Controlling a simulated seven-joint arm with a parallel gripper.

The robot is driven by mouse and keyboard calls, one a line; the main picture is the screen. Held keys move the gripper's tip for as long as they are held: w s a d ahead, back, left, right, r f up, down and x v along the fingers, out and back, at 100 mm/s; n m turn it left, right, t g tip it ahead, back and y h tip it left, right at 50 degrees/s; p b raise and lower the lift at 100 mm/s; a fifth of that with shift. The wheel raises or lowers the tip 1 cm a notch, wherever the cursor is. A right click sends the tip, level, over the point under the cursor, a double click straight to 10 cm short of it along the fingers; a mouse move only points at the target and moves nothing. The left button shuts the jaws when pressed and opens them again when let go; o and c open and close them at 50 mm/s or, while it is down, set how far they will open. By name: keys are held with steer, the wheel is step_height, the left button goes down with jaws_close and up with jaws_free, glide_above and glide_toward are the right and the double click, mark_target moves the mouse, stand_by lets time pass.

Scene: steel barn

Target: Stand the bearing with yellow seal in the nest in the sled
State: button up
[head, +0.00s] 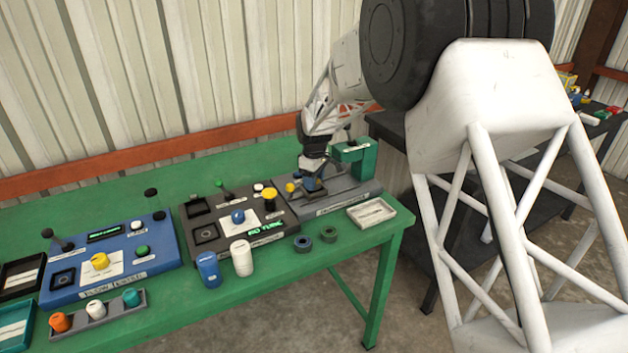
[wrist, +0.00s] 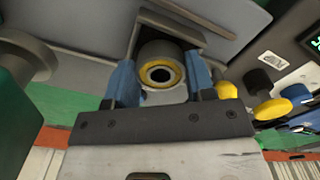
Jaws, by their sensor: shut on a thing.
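The bearing with yellow seal (wrist: 160,61) is between the two blue fingers of my gripper (wrist: 160,78) in the wrist view. My gripper is shut on it, and its ring face and dark bore face the camera. A dark, squared recess (wrist: 190,28) in a grey part lies right behind the bearing; I cannot tell whether the bearing is seated in it. In the head view my gripper (head: 313,186) is low over the grey fixture (head: 345,198) with the green block (head: 355,162). The bearing, nest and sled cannot be made out clearly there.
Left of the fixture is a dark control panel (head: 205,232) with knobs and a lit display, then a blue panel (head: 120,262). White and blue cylinders (head: 241,258) stand nearby.

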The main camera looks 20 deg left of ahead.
steer(key=shift+f, duration=0.2)
steer(key=o, duration=1)
steer(key=shift+f, duration=0.1)
steer(key=shift+o, duration=0.2)
step_height(320, 180, up, 12)
steer(key=shift+r, duration=0.2)
stand_by(0.7)
